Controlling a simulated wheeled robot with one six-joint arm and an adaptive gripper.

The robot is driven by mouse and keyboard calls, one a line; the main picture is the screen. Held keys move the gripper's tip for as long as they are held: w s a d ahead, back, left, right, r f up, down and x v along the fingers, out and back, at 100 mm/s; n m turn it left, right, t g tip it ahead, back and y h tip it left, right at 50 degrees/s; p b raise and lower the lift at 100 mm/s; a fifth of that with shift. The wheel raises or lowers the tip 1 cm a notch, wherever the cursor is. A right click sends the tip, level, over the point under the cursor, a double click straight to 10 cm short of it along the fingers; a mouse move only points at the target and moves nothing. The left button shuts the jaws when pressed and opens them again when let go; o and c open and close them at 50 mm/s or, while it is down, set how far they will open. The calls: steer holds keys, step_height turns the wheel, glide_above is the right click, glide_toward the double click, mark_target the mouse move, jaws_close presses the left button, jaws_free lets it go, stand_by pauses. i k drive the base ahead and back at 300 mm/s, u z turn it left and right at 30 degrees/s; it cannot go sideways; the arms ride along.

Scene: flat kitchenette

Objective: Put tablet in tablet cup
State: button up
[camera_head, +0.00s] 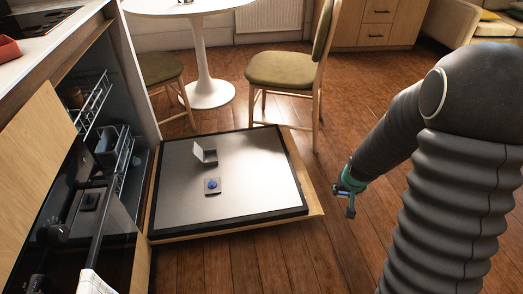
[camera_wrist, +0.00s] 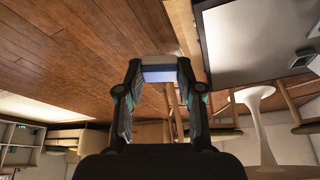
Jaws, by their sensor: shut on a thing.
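My gripper (camera_head: 347,196) is out over the wood floor, to the right of the lowered dishwasher door. In the wrist view my gripper (camera_wrist: 158,70) is shut on the tablet (camera_wrist: 158,77), a small block with white and blue parts held between the fingertips. The tablet also shows as a small blue spot in the head view (camera_head: 343,193). The tablet cup (camera_head: 207,159) is a small dark box on the inner face of the door, with its lid standing open. Its inside is mostly too small to make out. The gripper is well apart from the cup.
The dishwasher door (camera_head: 255,190) lies flat and low. Beside the cup is a round blue cap (camera_head: 212,185). Racks (camera_head: 120,150) show inside the machine at left. A chair (camera_head: 285,70) and a white table (camera_head: 207,92) stand behind the door. Floor around my gripper is clear.

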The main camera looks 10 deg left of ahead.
mark_target(211, 159)
steer(key=z, duration=0.8)
steer(key=i, duration=3.3)
steer(key=u, duration=4)
steer(key=i, duration=0.45)
steer(key=z, duration=0.15)
